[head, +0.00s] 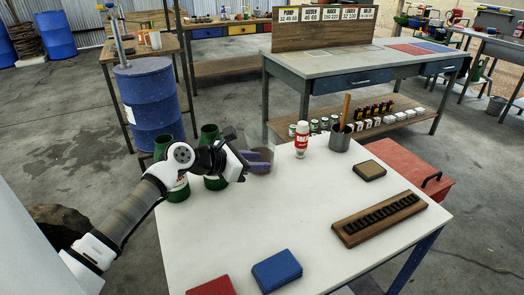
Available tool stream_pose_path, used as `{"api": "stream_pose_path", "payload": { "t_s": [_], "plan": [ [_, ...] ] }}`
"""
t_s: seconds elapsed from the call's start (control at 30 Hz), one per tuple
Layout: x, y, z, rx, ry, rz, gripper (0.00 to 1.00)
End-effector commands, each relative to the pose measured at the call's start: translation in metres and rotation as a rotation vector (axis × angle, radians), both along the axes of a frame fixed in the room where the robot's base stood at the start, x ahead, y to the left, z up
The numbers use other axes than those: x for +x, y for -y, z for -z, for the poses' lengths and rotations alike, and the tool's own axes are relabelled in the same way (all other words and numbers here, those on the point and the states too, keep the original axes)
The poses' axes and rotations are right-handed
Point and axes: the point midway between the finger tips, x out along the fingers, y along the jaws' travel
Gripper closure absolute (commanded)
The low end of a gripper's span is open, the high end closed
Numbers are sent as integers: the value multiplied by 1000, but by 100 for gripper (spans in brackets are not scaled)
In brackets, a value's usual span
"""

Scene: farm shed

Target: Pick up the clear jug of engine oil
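The clear jug (262,139) stands on the white tabletop, left of the red and white bottle. It is see-through, with a brownish liquid low inside. My gripper (258,160) is at the jug's left side, level with its lower part. Its fingers overlap the jug in this view and look purplish. I cannot tell whether they touch the jug or how far apart they are. My arm reaches in from the left and partly covers two green containers (210,133) just left of the gripper.
A red and white bottle (302,140) and a grey cup with a wooden handle (340,140) stand right of the jug. A wooden rack (350,228), a brown block (369,170), and blue (277,270) and red (210,287) pads lie on the table. The table's middle is clear.

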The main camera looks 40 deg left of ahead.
Motion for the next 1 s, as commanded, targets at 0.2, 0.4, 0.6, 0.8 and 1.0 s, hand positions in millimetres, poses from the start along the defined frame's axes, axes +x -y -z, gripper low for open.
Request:
{"api": "stream_pose_path", "payload": {
  "t_s": [0.2,0.4,0.6,0.8,1.0],
  "plan": [
    [16,7,6,-1,0,2,66],
    [42,19,17,-2,-1,1,66],
    [52,23,24,0,1,0,66],
    [52,23,24,-1,1,-1,69],
    [52,23,24,-1,1,-1,96]
  ]
}}
